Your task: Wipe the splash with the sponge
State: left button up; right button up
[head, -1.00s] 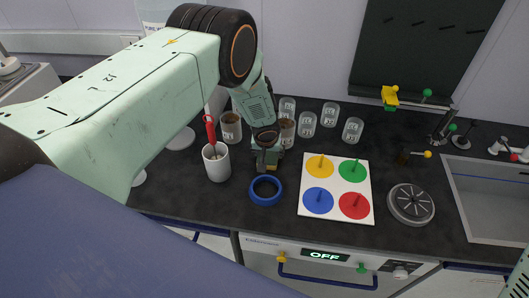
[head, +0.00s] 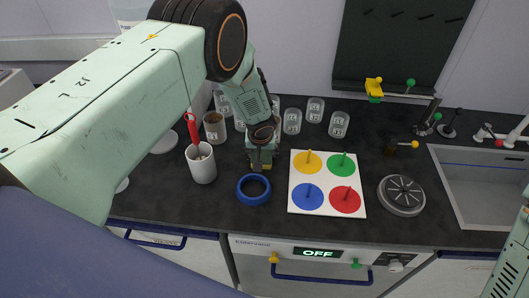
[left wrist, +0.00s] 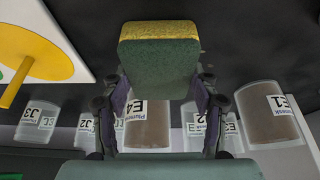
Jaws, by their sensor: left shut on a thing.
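The sponge (left wrist: 158,62), green with a yellow layer, is between the fingers of my left gripper (left wrist: 158,100) in the left wrist view. In the head view, my left gripper (head: 262,150) points down, shut on the sponge, low over the dark counter behind the blue ring. Only a small yellowish part of the sponge (head: 262,166) shows there. I cannot tell whether it touches the counter. No splash can be made out; the gripper and sponge cover part of the counter. My right gripper is not in view.
A blue ring (head: 253,189) lies in front of the gripper. A white cup (head: 201,165) with a red-handled tool stands left. Several labelled jars (head: 291,121) stand behind. A white board (head: 298,207) with coloured discs and a round grey device (head: 401,195) are right, before the sink (head: 475,187).

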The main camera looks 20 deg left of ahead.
aim_at(243, 154)
pick_arm(q)
jog(key=shift+s+a+f+b, duration=0.15)
jog(key=shift+a+b, duration=0.2)
jog(key=shift+a, duration=0.15)
jog(key=shift+s+a+f+b, duration=0.1)
jog(key=shift+a+b, duration=0.25)
jog(key=shift+a, duration=0.15)
jog(key=shift+s+a, duration=0.25)
jog(key=shift+a, duration=0.2)
jog(key=shift+s+a+b, duration=0.2)
jog(key=shift+a+b, duration=0.65)
jog(key=shift+b, duration=0.25)
jog(key=shift+s+a+r+b, duration=0.1)
jog(key=shift+s+a+b, duration=0.15)
jog(key=shift+a+b, duration=0.5)
notch_tip(243, 154, up, 2)
jog(key=shift+w+a+r+p, duration=0.1)
jog(key=shift+w+p, duration=0.05)
jog(key=shift+p, duration=0.7)
jog(key=shift+r+p, duration=1)
jog(key=shift+r, duration=1.05)
